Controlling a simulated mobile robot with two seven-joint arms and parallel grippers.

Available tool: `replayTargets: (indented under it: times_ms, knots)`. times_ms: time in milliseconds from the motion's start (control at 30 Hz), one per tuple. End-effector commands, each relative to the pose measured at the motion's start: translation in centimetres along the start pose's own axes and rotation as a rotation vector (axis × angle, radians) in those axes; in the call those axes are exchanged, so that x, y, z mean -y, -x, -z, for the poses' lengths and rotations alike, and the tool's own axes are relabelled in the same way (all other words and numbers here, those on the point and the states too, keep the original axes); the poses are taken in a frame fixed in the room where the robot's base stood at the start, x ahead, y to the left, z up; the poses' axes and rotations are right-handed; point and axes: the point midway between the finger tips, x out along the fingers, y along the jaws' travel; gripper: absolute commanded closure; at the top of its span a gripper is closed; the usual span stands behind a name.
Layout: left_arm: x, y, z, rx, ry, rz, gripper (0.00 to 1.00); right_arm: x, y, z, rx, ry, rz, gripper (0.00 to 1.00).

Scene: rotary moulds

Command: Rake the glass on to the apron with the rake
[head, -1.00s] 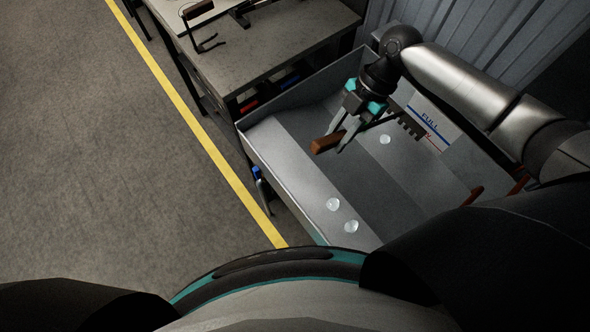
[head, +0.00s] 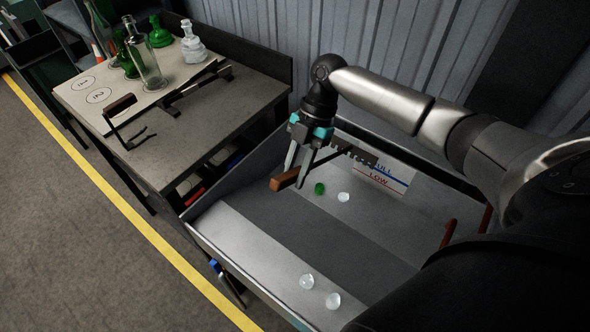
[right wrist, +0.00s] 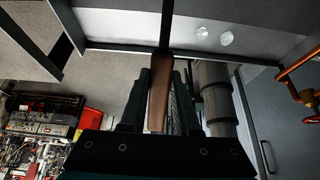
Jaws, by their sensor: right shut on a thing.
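My right gripper (head: 301,172) is shut on the brown handle of the rake (head: 285,180), above the grey trough (head: 205,243). The rake's dark toothed head (head: 356,153) points to the back right. A green glass lump (head: 319,188) and a clear one (head: 343,197) show below the rake; I cannot tell if it touches them. Two clear glass lumps (head: 307,282) (head: 333,300) lie on the pale front strip, apparently the apron (head: 245,252). In the right wrist view the rake handle (right wrist: 160,92) runs between the fingers. My left gripper is out of view.
A FULL/LOW label (head: 382,178) is on the trough's back wall. At left stands a bench (head: 215,120) with bottles (head: 145,62) and dark metal tools (head: 195,88). A corrugated wall (head: 400,45) closes the back.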

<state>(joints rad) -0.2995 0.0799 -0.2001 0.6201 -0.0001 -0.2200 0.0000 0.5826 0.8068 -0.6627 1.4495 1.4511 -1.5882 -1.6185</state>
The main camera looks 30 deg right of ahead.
Motion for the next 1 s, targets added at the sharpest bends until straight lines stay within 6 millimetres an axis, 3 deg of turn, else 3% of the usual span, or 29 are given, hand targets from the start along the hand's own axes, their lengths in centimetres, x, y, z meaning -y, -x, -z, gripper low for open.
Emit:
replayTargets:
  times_ms: [33,200,600,1000]
  knots:
    - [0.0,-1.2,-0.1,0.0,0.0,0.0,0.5,0.0,-1.1,-0.6,0.001,0.0,-0.002,1.0]
    - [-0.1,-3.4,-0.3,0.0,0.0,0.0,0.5,0.0,-3.1,-1.7,0.001,0.001,-0.001,1.0]
    - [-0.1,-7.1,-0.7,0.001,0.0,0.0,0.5,-0.1,-7.9,-4.3,0.0,0.0,-0.002,1.0]
    - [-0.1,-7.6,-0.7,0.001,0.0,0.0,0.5,-0.1,-8.7,-4.8,0.001,0.001,-0.002,1.0]
